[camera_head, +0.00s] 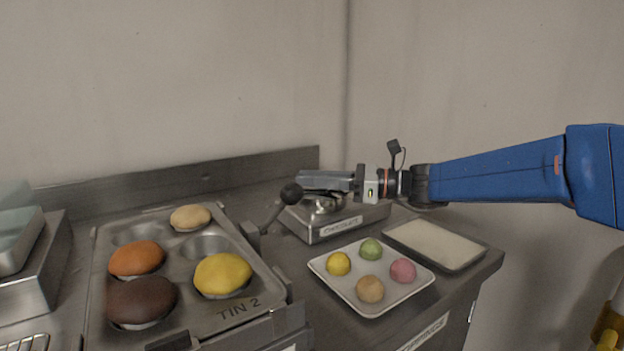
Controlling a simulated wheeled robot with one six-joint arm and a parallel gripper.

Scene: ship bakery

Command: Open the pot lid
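A metal pot (322,207) sits in a steel base (318,235) labelled "CHOCOLATE", toward the back of the counter. My gripper (303,181) reaches in from the right, with its fingers pointing left just above the pot. The fingers hide most of the pot's top, so the lid and any knob cannot be made out. I cannot tell whether the fingers are apart, or whether they touch the lid.
A black ball-ended lever (291,194) rises close to my fingertips. A muffin tin (262,278) marked "TIN 2" holds several cakes at left. A white plate (345,290) with several coloured balls and a pale-filled tray (468,262) lie in front. A wall stands behind.

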